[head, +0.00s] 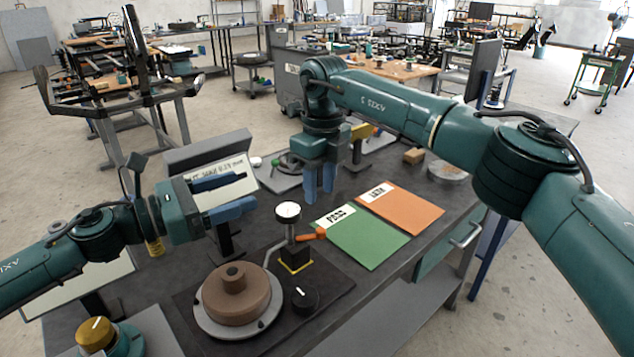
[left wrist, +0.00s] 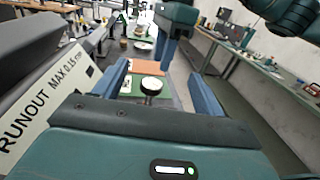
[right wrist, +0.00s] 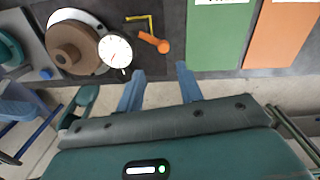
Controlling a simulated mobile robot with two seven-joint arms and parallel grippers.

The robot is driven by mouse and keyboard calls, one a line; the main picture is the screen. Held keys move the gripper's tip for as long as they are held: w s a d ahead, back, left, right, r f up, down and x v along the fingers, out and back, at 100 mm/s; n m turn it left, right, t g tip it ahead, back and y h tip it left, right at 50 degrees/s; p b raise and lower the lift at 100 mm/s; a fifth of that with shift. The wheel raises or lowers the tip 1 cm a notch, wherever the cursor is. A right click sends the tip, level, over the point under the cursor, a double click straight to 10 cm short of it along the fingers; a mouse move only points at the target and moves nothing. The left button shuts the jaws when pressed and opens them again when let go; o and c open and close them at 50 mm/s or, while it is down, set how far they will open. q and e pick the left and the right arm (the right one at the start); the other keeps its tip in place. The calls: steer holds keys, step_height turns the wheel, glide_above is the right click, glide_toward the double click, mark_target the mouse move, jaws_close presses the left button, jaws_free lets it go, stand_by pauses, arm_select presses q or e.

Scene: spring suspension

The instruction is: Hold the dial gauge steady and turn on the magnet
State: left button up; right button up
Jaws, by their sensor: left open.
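An orange lever (head: 311,235) sticks out to the right of the post. My left gripper (head: 248,193) is open and empty, left of the gauge. In the left wrist view the gauge (left wrist: 152,84) appears between the fingers, beyond them. My right gripper (head: 319,194) is open and empty above the table, behind and right of the gauge. In the right wrist view the gauge (right wrist: 115,50) and lever (right wrist: 153,42) lie beyond the fingers.
A brown stepped disc (head: 235,290) sits on a grey round plate in front of the gauge. A black knob (head: 304,297) is beside it. Green (head: 370,240) and orange (head: 405,212) cards lie flat at right. A runout sign (head: 225,180) stands behind my left gripper.

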arm_select(q)
step_height(320, 180, down, 8)
steer(key=shift+r, duration=0.25)
steer(key=x, duration=0.7)
steer(key=shift+w+d+f, duration=0.15)
steer(key=shift+d+f, duration=0.1)
